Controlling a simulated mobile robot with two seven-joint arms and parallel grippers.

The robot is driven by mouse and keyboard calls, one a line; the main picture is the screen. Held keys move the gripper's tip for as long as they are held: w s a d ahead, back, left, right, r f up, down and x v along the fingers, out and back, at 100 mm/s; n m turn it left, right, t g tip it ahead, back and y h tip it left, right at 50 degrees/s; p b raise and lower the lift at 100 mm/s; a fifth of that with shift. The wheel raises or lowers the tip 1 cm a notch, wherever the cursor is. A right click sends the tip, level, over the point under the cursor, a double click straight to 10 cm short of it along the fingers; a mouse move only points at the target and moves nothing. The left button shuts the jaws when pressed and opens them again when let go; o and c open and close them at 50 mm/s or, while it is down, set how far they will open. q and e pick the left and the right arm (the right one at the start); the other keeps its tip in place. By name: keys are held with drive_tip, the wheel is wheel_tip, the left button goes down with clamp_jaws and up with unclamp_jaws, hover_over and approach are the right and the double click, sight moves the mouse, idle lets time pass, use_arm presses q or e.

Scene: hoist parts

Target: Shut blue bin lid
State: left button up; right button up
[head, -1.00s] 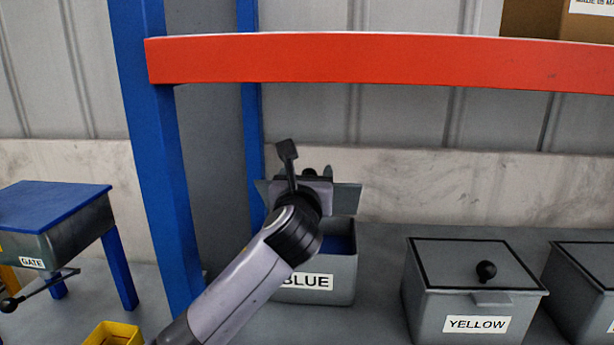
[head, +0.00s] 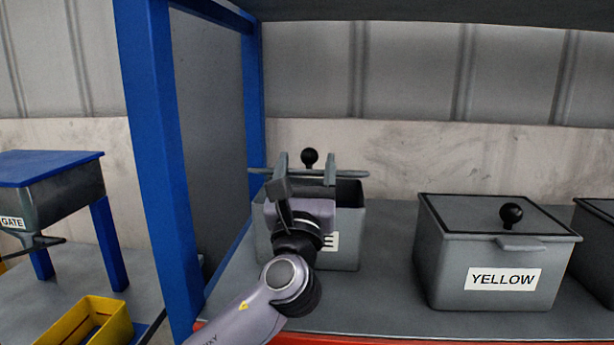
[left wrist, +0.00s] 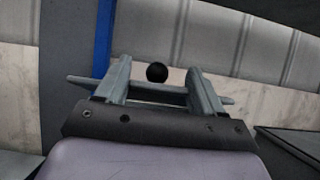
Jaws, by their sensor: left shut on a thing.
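The blue bin (head: 345,245) is a grey box on the shelf, its label mostly hidden by my left arm. Its grey lid (head: 354,173) shows nearly edge-on above the rim, with the black knob (head: 310,156) standing up from it. A dark gap of the bin's inside shows below the lid, so it is not closed. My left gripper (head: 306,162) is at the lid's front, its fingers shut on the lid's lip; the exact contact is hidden. In the left wrist view the lid (left wrist: 229,100) runs behind the fingers, with the knob (left wrist: 157,72) between them. My right gripper is out of view.
The yellow bin (head: 440,275), lidded and closed, stands to the right, with another bin (head: 597,245) at the edge. A blue post (head: 160,150) rises to the left. A yellow tray (head: 115,318) and the gate box (head: 70,200) are farther left. Shelf between the bins is clear.

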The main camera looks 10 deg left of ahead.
use_arm(q)
drive_tip(key=shift+s+f, duration=0.2)
drive_tip(key=shift+f, duration=0.5)
drive_tip(key=shift+s+f+b, duration=0.1)
drive_tip(key=shift+f+b, duration=0.2)
drive_tip(key=shift+b, duration=0.05)
drive_tip(key=o, duration=1.4)
drive_tip(key=shift+o, duration=0.2)
drive_tip(key=v, duration=0.7)
drive_tip(key=shift+s, duration=0.2)
